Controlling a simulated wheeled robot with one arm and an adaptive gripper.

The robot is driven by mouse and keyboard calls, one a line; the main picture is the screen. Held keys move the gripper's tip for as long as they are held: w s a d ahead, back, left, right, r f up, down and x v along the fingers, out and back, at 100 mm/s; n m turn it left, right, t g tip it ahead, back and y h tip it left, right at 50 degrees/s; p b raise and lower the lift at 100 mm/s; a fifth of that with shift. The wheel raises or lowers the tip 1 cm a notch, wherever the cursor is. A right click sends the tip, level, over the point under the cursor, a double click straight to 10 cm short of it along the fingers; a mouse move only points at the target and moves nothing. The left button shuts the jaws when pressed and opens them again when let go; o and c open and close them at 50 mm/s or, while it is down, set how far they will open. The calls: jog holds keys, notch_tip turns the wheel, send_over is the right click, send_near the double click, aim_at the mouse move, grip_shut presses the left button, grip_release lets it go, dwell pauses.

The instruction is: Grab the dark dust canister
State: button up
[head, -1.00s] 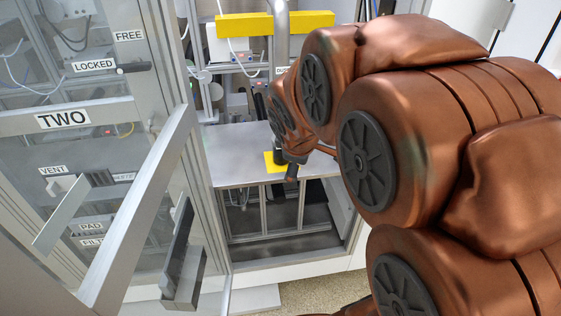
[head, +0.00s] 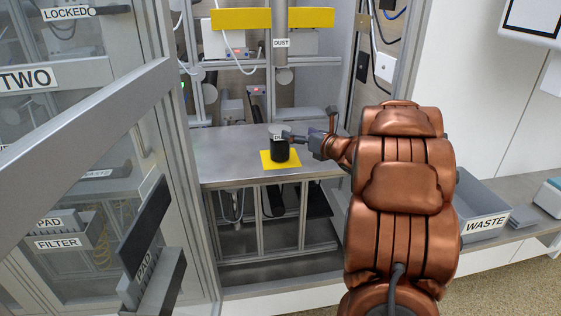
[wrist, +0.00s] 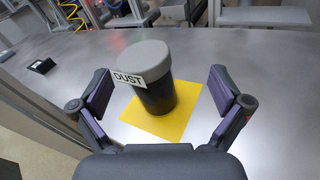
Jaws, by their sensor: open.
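The dark dust canister (head: 279,152) stands upright on a yellow square (head: 266,164) on the metal shelf. In the wrist view the canister (wrist: 155,96) has a dark body, a grey lid and a white DUST label, and stands between and beyond the spread fingers. My gripper (wrist: 160,98) is open and empty, with a finger on each side of the canister's line. In the head view my gripper (head: 296,138) is at the canister's right side, near its lid. The head view does not show clearly whether a finger touches it.
The open door (head: 95,135) with a PAD holder stands at the left. A pipe (head: 281,30) labelled DUST hangs above the canister. A grey WASTE bin (head: 485,222) is at the right. A small black item (wrist: 41,66) lies on the shelf. The metal shelf (head: 225,150) is otherwise mostly bare.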

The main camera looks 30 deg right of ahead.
aim_at(280, 137)
jog(key=f+n+y, duration=0.1)
jog(key=s+f+n+y+b, duration=0.1)
jog(key=f+n, duration=0.1)
jog(key=shift+s+a+f, duration=0.15)
jog(key=shift+s, duration=0.05)
jog(key=shift+s+a+f+n+y+b, duration=0.25)
jog(key=shift+n+y+b, duration=0.2)
jog(key=shift+n+y, duration=0.15)
jog(key=shift+r+x, duration=0.15)
jog(key=shift+x, duration=0.75)
jog(key=shift+r+x, duration=0.2)
jog(key=shift+x, duration=0.65)
jog(key=shift+p+x, duration=0.4)
jog(key=shift+x, duration=1.75)
jog(key=shift+r, duration=0.1)
jog(key=shift+c, duration=0.3)
jog(key=c, duration=1.6)
jog(key=shift+r, duration=0.1)
